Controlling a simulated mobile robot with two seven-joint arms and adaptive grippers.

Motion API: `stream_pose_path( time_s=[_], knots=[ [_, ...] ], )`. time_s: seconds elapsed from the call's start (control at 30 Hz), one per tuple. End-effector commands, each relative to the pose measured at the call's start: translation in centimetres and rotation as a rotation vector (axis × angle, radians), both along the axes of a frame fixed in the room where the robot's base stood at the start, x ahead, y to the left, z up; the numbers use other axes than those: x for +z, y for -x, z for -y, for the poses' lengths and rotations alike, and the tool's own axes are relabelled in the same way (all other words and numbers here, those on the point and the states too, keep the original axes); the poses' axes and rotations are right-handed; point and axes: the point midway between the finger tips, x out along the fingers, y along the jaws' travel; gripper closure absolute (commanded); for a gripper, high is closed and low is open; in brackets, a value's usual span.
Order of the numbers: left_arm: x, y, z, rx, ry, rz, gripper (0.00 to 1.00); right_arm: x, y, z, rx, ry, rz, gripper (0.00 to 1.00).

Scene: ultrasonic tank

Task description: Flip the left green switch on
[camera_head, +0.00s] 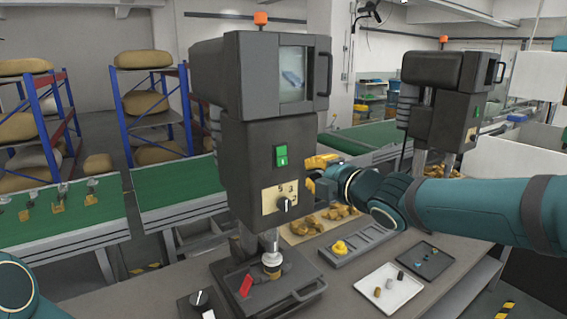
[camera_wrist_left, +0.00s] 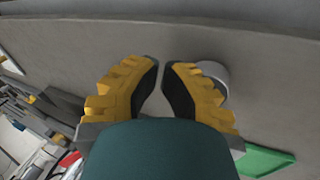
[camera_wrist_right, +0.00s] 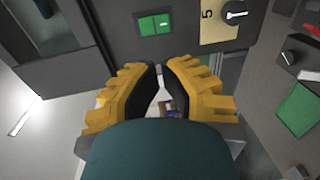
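The left green switch (camera_head: 281,155) is on the front of the dark machine (camera_head: 235,140), above a cream dial plate (camera_head: 277,199) with a black knob. In the right wrist view the green switch (camera_wrist_right: 154,25) shows beyond the fingertips, near the top edge. Its on or off position is too small to tell. My right gripper (camera_head: 318,166) is just right of the machine front, apart from the switch. In its wrist view the fingers (camera_wrist_right: 163,68) have a narrow gap, with nothing held. My left gripper (camera_wrist_left: 160,65) is also parted and empty, outside the head view.
A second machine (camera_head: 440,90) with another green switch (camera_head: 471,134) stands at the right. On the table are a white tray (camera_head: 404,294), a dark tray (camera_head: 428,252) and a grey holder (camera_head: 372,238) with a yellow part. A small knob box (camera_head: 200,299) stands at the front.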

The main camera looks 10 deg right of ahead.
Motion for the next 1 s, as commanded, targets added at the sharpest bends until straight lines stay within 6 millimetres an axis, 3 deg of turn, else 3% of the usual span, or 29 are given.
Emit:
stream_pose_path(
  time_s=[0.5,0.73,1.0],
  knots=[
    [0.4,0.0,0.0,0.0,0.0,0.0,1.0,-1.1,-8.6,-3.6,0.001,-0.001,-0.003,1.0],
    [0.9,0.0,-0.1,0.0,0.001,0.0,1.0,-1.4,-10.5,-4.4,0.001,-0.002,-0.002,1.0],
    [0.9,0.0,-0.1,0.0,0.001,0.0,1.0,-1.4,-10.8,-4.4,0.0,-0.001,0.0,1.0]
  ],
)
